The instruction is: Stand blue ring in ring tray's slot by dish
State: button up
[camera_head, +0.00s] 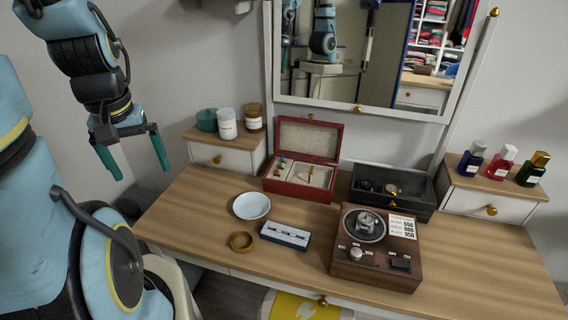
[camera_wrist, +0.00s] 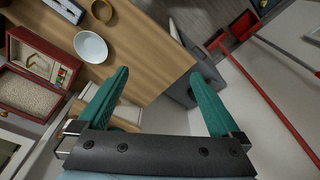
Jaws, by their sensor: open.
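The ring tray (camera_head: 285,235) is a small blue-and-white block with slots, lying on the table to the right of the white dish (camera_head: 251,206). Small shapes show in its slots, too small to make out. The open red box (camera_head: 298,193) behind it holds tiny coloured pieces (camera_head: 281,166) in its left compartment. I cannot tell for sure which is the blue ring. My gripper (camera_head: 131,168) is open and empty, in the air left of the table. The wrist view shows its green fingers (camera_wrist: 158,75) apart, with the dish (camera_wrist: 90,47) and the red box (camera_wrist: 30,95) to the left.
A gold bangle (camera_head: 241,241) lies in front of the dish. A dark box (camera_head: 392,187) and a wooden device with knobs (camera_head: 376,248) stand to the right. Jars (camera_head: 227,124) and bottles (camera_head: 502,162) top the side drawers. A mirror (camera_head: 390,60) stands behind.

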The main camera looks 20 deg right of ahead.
dwell(0.3)
jog(key=shift+c, duration=0.6)
jog(key=w+d, duration=0.2)
jog(key=w+d+f+m+b, duration=0.1)
jog(key=w+d, duration=0.1)
jog(key=w, duration=0.1)
jog(key=w+d+m+b, duration=0.1)
jog(key=w+d, duration=0.1)
jog(key=w, duration=0.1)
jog(key=shift+w+d+f, duration=0.25)
jog(key=shift+f, duration=0.05)
jog(key=c, duration=0.5)
jog(key=m+g+b, duration=0.2)
jog(key=m+b, duration=0.3)
jog(key=m, duration=0.3)
send_over(283, 157)
jog(key=f, duration=1.4)
jog(key=shift+w, duration=0.25)
jog(key=shift+c, duration=0.2)
jog(key=shift+s+f+p, duration=0.2)
jog(key=shift+f+p, duration=1.3)
jog(key=shift+f, duration=1.2)
